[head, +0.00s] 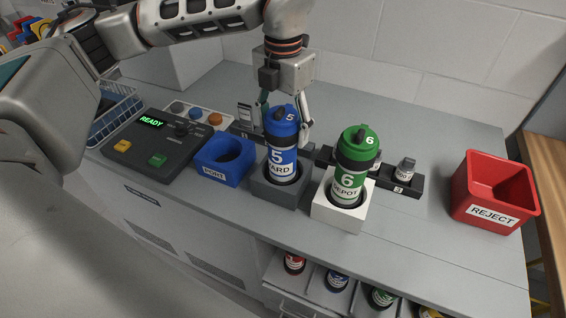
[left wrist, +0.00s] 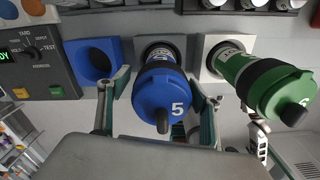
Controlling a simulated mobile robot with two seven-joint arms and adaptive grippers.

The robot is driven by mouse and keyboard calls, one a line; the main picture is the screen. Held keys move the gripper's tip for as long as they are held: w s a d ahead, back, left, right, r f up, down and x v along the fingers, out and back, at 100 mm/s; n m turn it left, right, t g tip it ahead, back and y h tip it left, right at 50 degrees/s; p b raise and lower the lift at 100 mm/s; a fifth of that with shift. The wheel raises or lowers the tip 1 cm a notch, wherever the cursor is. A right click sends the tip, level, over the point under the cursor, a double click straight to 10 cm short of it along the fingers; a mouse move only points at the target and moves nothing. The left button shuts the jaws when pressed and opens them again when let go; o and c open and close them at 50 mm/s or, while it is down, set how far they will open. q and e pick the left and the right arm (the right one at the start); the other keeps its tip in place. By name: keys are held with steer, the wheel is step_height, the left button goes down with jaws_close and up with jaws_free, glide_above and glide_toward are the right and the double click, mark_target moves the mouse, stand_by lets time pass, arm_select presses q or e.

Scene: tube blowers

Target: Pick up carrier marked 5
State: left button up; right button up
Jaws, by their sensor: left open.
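The blue carrier marked 5 (head: 281,153), labelled "YARD", stands upright in a dark grey holder (head: 293,193). Its blue lid with a white 5 also shows in the left wrist view (left wrist: 163,95). My left gripper (head: 283,140) is at the carrier's upper part, with one finger on each side of it. In the left wrist view the left gripper (left wrist: 160,100) has its fingers apart around the carrier, with gaps at the sides.
The green carrier marked 6 (head: 353,165) stands in a white holder (head: 335,213) just to the right. A blue port (head: 224,160) and a control panel (head: 157,147) reading "READY" are at the left. A red reject bin (head: 495,190) stands far right. Several carriers sit on a lower shelf.

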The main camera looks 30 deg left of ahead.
mark_target(283, 155)
arm_select(q)
steer(key=f, duration=0.3)
steer(key=shift+s+d+f, duration=0.15)
steer(key=shift+s+f, duration=0.1)
steer(key=shift+s, duration=0.15)
steer(key=shift+w+f, duration=0.1)
steer(key=shift+f, duration=0.25)
steer(key=c, duration=1.6)
steer(key=shift+o, duration=0.2)
steer(key=shift+r, duration=0.2)
